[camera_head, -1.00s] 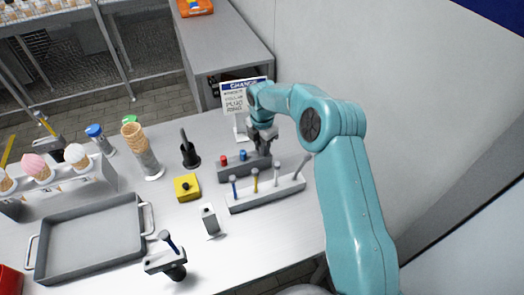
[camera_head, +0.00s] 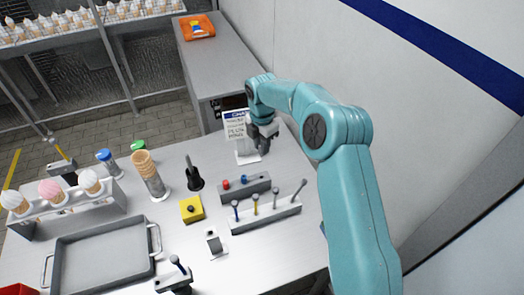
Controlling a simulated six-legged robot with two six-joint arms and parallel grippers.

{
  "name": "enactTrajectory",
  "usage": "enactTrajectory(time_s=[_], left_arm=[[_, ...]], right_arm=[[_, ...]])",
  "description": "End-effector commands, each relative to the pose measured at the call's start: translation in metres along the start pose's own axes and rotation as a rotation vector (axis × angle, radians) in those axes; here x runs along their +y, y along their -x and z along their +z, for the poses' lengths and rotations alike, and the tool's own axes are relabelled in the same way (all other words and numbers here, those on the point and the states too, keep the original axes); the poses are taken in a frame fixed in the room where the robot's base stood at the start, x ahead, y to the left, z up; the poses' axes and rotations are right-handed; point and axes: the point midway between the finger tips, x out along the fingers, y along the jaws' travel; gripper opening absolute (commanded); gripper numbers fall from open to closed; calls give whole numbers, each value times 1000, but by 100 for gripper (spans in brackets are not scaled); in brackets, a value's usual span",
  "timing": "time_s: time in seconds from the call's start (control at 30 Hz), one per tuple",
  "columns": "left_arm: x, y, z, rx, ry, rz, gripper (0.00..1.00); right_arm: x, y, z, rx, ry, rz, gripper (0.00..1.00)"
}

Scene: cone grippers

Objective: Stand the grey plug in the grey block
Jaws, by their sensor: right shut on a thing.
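The grey block (camera_head: 257,187) lies on the table right of centre, with a red plug (camera_head: 226,184) and a blue plug (camera_head: 245,179) standing in its left and middle parts. No plug shows standing at its right end. My right gripper (camera_head: 264,147) is behind and above the block's right end, in front of the sign, apart from the block. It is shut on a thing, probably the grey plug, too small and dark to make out. My left gripper is not in view.
A pale rack (camera_head: 265,217) with several upright sticks stands just in front of the block. A yellow box (camera_head: 193,209) and a dark upright tool (camera_head: 194,180) stand to its left. A price sign (camera_head: 236,130) is behind. A tray (camera_head: 100,250) lies at the left.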

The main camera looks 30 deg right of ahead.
Motion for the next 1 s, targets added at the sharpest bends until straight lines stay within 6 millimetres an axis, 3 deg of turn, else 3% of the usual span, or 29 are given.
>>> enactTrajectory(time_s=[0.2,0.33,0.43,0.6,0.7,1.0], left_arm=[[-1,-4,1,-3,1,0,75],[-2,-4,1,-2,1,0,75],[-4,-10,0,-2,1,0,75],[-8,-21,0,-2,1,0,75],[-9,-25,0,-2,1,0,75],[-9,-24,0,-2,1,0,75]], right_arm=[[0,44,0,0,0,4,0],[0,56,0,0,-2,1,0],[0,41,1,1,-17,-4,0],[1,-12,2,1,-68,-6,0],[1,-32,1,1,-89,-3,0],[1,-41,1,2,-103,1,0]])
